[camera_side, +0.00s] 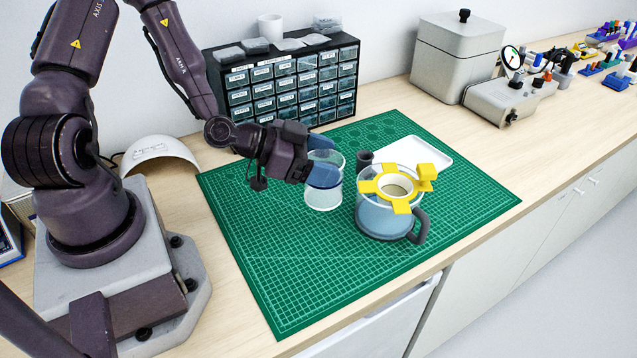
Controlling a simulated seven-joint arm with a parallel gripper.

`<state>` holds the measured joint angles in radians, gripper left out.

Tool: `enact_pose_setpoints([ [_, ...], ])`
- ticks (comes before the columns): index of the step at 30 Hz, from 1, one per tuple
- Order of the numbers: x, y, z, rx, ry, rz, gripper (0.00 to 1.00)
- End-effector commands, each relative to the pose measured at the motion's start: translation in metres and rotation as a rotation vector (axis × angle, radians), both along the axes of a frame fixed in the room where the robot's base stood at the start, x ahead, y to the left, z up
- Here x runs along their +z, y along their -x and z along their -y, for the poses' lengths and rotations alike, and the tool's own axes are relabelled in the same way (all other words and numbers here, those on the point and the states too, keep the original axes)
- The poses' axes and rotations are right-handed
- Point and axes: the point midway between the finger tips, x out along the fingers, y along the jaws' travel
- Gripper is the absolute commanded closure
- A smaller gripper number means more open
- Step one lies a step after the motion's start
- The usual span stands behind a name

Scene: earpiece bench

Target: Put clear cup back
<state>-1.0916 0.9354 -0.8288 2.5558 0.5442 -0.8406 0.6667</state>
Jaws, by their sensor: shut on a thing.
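The clear cup (324,197) is a transparent cylinder near the middle of the green mat (270,270). My gripper (324,168) comes in from the left at the cup's upper part, with its blue fingers shut on the cup. The cup looks upright. I cannot tell whether its base touches the mat or hangs just above it. To its right stands a bluish see-through jug (382,218) with a dark handle and a yellow cross-shaped holder (399,187) on top. A small gap shows between cup and jug.
A white tray (437,160) and a small dark cylinder (365,158) lie behind the jug. A drawer cabinet (285,80) stands at the back, with a grey box (455,60) to its right. The mat's front left is clear.

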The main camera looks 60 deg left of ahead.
Motion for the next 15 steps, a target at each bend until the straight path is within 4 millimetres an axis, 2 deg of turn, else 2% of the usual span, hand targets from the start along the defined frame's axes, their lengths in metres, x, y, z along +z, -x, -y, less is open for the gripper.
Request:
enact_pose_setpoints([
  [4,-0.011,0.004,-0.016,-0.003,-0.003,-0.001,0.62],
  [7,-0.016,0.007,-0.039,0.001,-0.011,0.002,0.62],
  [12,-0.011,0.015,-0.073,0.022,-0.008,0.004,0.62],
  [15,-0.007,0.019,-0.086,0.033,-0.005,0.004,0.62],
])
